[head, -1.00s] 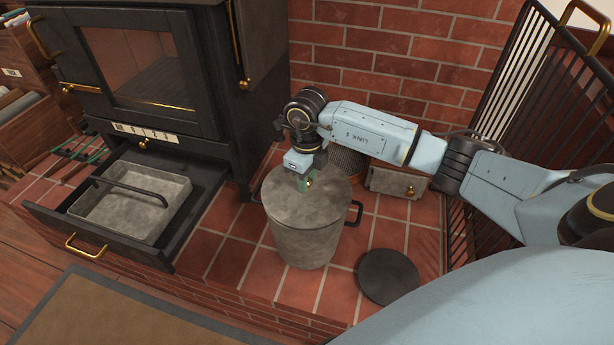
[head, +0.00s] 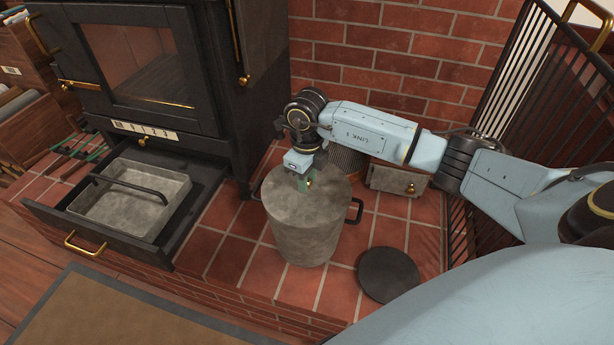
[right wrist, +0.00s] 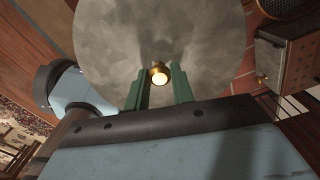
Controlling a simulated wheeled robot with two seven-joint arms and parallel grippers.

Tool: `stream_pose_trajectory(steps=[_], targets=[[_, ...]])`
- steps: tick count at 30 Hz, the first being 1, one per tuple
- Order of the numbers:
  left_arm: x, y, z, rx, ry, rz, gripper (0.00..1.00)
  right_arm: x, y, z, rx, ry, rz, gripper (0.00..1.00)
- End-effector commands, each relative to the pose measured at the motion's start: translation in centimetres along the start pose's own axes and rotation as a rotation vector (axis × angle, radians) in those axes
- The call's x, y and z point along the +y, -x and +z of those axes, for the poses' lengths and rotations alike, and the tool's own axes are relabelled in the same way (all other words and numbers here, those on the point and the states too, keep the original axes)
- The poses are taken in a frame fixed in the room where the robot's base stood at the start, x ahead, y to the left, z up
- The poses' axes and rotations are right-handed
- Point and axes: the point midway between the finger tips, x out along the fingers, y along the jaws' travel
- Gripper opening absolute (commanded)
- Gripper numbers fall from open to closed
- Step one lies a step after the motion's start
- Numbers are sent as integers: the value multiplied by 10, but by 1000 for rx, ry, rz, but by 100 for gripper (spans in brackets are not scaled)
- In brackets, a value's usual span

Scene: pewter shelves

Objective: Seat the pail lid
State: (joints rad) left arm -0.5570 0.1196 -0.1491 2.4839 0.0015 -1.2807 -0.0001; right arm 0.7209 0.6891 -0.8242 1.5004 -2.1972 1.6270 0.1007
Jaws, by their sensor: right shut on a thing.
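The grey metal pail (head: 305,238) stands upright on the brick hearth, with a dark handle on its right side. The round grey lid (head: 300,208) lies over the pail's mouth and looks about level; whether its rim is fully down all round I cannot tell. My right gripper (head: 306,184) is above the lid, shut on its small brass knob. In the right wrist view the green fingers (right wrist: 160,92) stand on either side of the knob (right wrist: 160,74), with the lid (right wrist: 165,35) beyond. My left gripper is not in view.
A black stove (head: 150,70) has its drawer (head: 90,235) pulled out at left, with a grey ash pan (head: 130,205) in it. A dark round disc (head: 388,275) lies right of the pail. A small metal box (head: 397,181) and a slatted screen (head: 530,80) stand behind and right.

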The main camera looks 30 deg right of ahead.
Motion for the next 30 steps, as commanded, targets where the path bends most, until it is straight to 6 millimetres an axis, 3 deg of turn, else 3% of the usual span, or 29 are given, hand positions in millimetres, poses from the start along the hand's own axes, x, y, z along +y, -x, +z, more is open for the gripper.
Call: stream_pose_trajectory(steps=[26,27,30], targets=[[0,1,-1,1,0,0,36,0,-1,0,0,0,0,0],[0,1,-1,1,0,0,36,0,-2,0,0,0,0,29],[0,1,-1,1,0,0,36,0,-2,0,0,0,0,42]])
